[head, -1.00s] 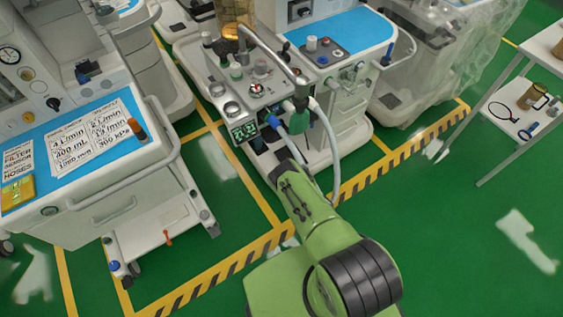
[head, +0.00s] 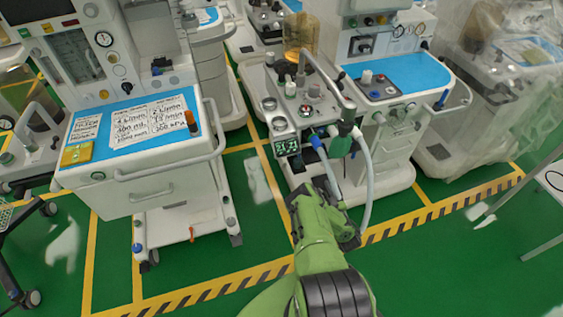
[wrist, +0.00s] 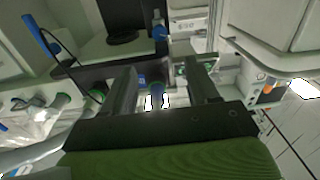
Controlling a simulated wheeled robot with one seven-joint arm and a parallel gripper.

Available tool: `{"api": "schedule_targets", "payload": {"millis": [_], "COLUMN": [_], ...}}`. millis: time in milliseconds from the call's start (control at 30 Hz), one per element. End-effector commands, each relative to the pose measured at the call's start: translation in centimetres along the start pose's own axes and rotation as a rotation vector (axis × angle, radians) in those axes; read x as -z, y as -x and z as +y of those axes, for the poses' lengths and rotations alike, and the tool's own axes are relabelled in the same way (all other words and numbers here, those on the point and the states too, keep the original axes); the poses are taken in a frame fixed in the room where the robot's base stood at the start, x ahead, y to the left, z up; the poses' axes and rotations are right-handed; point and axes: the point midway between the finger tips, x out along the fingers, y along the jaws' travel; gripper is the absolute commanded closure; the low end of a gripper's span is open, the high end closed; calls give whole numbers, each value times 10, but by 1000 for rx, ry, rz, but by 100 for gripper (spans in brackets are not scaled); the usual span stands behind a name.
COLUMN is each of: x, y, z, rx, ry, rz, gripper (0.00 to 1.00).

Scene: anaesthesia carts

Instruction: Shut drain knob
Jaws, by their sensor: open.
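My gripper (wrist: 163,78) is open in the wrist view, its two dark fingers apart with nothing held. My fingers and the underside of the cart's breathing unit are hidden there by the arm and hoses.
A left cart (head: 130,197) with printed notes and a small orange lever (head: 191,233) stands beside. Green floor (head: 460,255) in front is clear.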

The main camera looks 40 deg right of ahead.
Motion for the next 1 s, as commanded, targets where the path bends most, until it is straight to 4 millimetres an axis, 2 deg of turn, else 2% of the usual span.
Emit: {"api": "schedule_targets", "payload": {"millis": [167,433,567,800,1000], "x": [-5,-7,-6,-3,-2], "y": [-7,-29,-53,-113,-149], "z": [0,-1,-1,0,0], "rx": [3,1,2,1,-1], "ry": [3,5,3,0,-1], "rz": [-2,3,5,8,5], "gripper": [41,41,41,41,41]}}
